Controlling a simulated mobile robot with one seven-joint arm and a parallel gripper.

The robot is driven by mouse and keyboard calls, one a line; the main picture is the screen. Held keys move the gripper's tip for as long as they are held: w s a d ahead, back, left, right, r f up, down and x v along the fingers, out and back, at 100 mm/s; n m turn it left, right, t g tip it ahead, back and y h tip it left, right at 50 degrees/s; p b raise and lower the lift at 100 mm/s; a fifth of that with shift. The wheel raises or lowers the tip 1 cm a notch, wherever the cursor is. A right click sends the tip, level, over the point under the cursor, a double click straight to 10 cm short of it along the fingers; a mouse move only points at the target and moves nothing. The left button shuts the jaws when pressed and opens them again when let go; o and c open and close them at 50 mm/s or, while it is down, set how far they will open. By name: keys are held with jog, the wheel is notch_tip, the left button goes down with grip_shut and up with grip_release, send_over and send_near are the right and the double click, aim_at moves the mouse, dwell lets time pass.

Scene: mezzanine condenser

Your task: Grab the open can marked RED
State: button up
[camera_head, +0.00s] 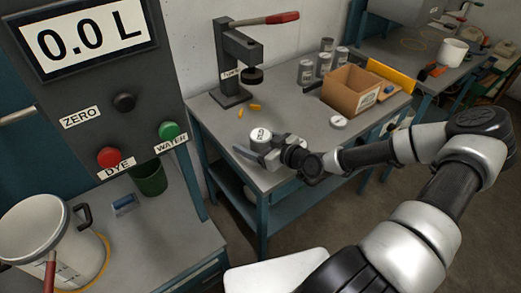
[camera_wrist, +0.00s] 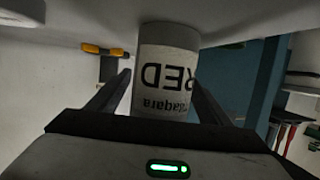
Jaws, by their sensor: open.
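The can marked RED (camera_wrist: 166,75) shows in the wrist view, its label upside down, between the two fingers of my gripper (camera_wrist: 160,95). The fingers are open, one on each side of the can; I cannot tell whether they touch it. In the head view the pale can (camera_head: 260,136) stands at the front left of the grey workbench, with my gripper (camera_head: 264,150) low around its near side. The can's lower part is partly hidden by my gripper, and I cannot make out whether its top is open.
A lever press (camera_head: 236,70) stands behind on the bench, with small orange pieces (camera_head: 254,107) before it. Several grey cans (camera_head: 306,73) and a cardboard box (camera_head: 347,98) are at the right; a round lid (camera_head: 338,121) lies nearer. A dye and water panel (camera_head: 98,100) rises at left.

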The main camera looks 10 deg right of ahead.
jog(key=shift+c, duration=0.5)
grip_shut()
